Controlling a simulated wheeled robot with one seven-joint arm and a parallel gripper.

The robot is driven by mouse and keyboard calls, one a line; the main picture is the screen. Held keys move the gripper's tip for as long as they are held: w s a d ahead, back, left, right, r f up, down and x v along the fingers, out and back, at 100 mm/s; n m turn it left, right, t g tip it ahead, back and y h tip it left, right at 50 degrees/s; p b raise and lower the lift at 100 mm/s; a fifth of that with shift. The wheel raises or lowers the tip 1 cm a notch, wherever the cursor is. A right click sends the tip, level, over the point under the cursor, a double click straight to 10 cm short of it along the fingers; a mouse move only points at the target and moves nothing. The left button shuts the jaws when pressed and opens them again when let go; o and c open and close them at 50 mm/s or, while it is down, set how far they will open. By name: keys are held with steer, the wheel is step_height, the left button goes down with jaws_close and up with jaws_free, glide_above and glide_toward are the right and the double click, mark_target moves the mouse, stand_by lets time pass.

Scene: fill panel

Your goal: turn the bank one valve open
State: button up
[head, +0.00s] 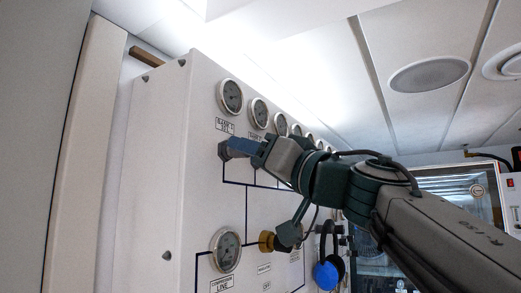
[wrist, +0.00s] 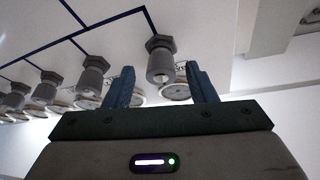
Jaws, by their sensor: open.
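The bank one valve (head: 224,151) is a grey hex base with a cylindrical knob, on the white panel below the first gauge and a label that seems to read BANK 1. My gripper (head: 237,149) is at this valve in the head view, and its blue fingers hide most of the knob. In the wrist view the valve (wrist: 160,65) shows between the tips of my gripper (wrist: 159,75). The fingers are open, with a gap on both sides of the knob. The valve's turn position cannot be told.
Several like valves (wrist: 91,73) stand in a row along the panel (head: 160,190). A row of gauges (head: 259,112) runs above. A lower gauge (head: 225,250), a brass fitting (head: 267,241) and blue-and-black headphones (head: 327,273) are below my arm.

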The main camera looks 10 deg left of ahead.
steer(key=shift+w+a+r, duration=0.1)
steer(key=shift+a, duration=0.05)
steer(key=c, duration=1)
steer(key=shift+o, duration=0.2)
steer(key=shift+n+g, duration=0.3)
steer(key=shift+n, duration=0.2)
steer(key=shift+w+d+r+n+g+y, duration=0.2)
steer(key=shift+n+g, duration=1.6)
steer(key=shift+n, duration=2.1)
steer(key=shift+w+a+f+n+g+y, duration=0.1)
steer(key=shift+w+n+g, duration=0.25)
steer(key=shift+n+g, duration=2.5)
steer(key=shift+w+d+r+n+g+y, duration=0.2)
steer(key=shift+n+g, duration=0.55)
steer(key=shift+n, duration=4.2)
steer(key=shift+n+h, duration=0.4)
steer(key=shift+n, duration=0.4)
